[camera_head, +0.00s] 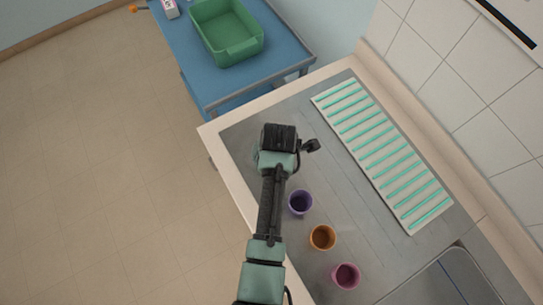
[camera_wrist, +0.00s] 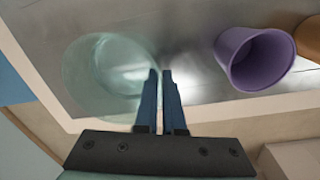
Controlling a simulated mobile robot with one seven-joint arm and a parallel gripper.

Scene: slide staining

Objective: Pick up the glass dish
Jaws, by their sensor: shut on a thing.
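The glass dish (camera_wrist: 88,78) is clear with a faint green tint and shows at the left of the wrist view, over the grey metal worktop. My gripper (camera_wrist: 160,73) has its two blue fingers close together at the dish's right edge, shut on its wall. Whether the dish touches the worktop or is clear of it, I cannot tell. In the head view my arm hides the fingertips and most or all of the dish.
A purple cup (camera_head: 300,202), an orange cup (camera_head: 322,237) and a pink cup (camera_head: 346,276) stand in a row on the worktop (camera_head: 345,190). A white rack with green bars (camera_head: 322,100) lies at the right. A green tray (camera_head: 222,61) sits on a blue cart (camera_head: 186,62) beyond.

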